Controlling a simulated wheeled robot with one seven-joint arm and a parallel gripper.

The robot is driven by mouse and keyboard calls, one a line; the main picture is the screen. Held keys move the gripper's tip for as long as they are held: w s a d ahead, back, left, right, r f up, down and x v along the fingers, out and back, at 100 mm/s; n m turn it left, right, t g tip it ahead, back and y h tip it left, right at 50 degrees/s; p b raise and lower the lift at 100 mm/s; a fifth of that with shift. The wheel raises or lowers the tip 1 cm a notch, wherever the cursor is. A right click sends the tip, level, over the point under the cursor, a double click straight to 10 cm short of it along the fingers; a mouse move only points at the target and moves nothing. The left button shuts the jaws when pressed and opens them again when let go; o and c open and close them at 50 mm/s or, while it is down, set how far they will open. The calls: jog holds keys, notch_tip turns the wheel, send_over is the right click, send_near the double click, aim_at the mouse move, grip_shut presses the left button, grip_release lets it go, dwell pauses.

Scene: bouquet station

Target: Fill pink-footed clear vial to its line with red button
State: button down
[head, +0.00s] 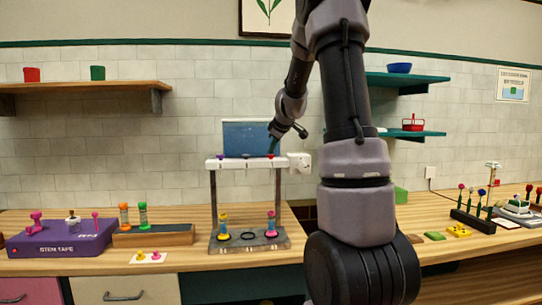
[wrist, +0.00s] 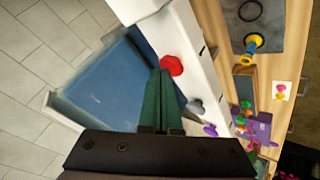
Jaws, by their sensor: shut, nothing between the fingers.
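The dispenser has a white bar (head: 240,163) with a blue tank (head: 247,138) behind it. The red button (head: 270,156) is at the bar's right end; it also shows in the wrist view (wrist: 172,65). My gripper (head: 272,147) is shut and empty, its green fingers pointing down just above or beside the red button. In the wrist view the fingertips (wrist: 161,73) are close beside it; contact is unclear.
A grey button (wrist: 195,107) and a purple button (wrist: 210,129) sit further along the bar. A yellow-and-blue vial (head: 222,224) stands at the base's left. A purple stem tape box (head: 62,240) and a wooden block (head: 153,236) with orange and green vials lie left.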

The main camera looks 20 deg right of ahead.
jog(key=shift+f, duration=0.25)
dwell(0.4)
jog(key=shift+r, duration=1)
jog(key=shift+r, duration=0.1)
jog(key=shift+r, duration=2.45)
